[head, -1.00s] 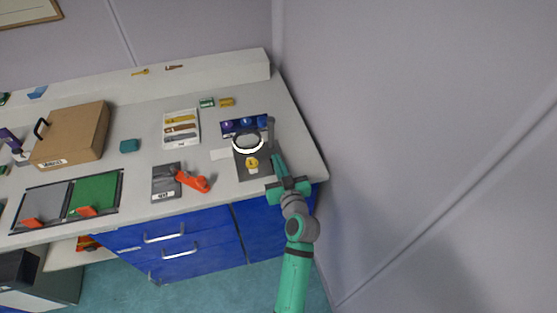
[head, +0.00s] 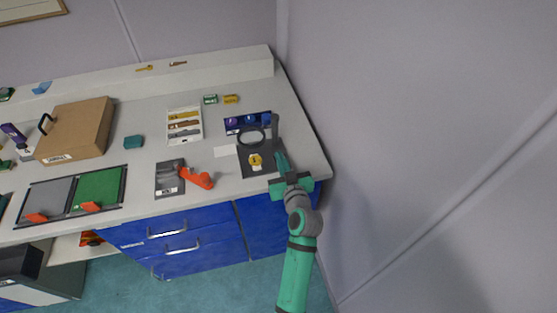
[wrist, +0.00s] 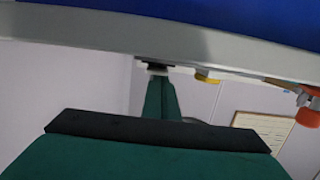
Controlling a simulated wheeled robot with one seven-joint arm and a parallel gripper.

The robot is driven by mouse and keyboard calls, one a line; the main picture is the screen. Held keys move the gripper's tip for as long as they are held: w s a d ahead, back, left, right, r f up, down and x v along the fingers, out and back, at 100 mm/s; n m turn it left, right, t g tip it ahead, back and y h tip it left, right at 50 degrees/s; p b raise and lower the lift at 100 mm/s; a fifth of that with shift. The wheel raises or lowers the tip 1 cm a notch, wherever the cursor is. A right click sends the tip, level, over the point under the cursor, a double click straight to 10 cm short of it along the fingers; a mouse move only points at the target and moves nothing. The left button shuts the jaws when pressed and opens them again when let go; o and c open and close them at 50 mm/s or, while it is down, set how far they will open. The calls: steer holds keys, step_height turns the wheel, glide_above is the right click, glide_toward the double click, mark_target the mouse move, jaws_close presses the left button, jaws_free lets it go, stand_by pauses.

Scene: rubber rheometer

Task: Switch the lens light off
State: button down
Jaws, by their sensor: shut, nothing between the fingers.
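The round magnifier lens (head: 251,138) stands over a dark mat (head: 245,166) at the right end of the bench, and its ring is dark, unlit. Its grey post (head: 275,126) rises at the lens's right. My gripper (head: 281,157) is shut and empty, with its tips over the mat's right edge, just in front of the post. In the wrist view the shut fingers (wrist: 161,97) point at a small black part (wrist: 155,67) at the grey edge. I cannot tell whether they touch it. No switch can be made out in the head view.
A yellow piece (head: 255,161) lies on the mat in front of the lens. A blue tray (head: 233,125) is behind. An orange-handled tool (head: 198,179) lies to the left. A wall stands close on the right.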

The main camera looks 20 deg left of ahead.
step_height(320, 180, up, 4)
steer(key=shift+d, duration=0.1)
steer(key=r+v, duration=0.2)
steer(key=v, duration=0.7)
steer(key=s+d+f+m+t+h, duration=0.1)
steer(key=s+d+f+m+h, duration=0.25)
steer(key=s+f, duration=0.35)
steer(key=s+d+f+m+h, duration=0.25)
steer(key=s+d+f, duration=0.3)
steer(key=s, duration=0.35)
steer(key=s+d+r+h, duration=0.1)
steer(key=s, duration=0.9)
steer(key=s+d+r+h, duration=0.1)
steer(key=s+d, duration=0.1)
steer(key=s, duration=0.8)
steer(key=shift+s+r+t+h, duration=0.15)
steer(key=shift+r+t+h, duration=0.15)
steer(key=shift+r, duration=0.1)
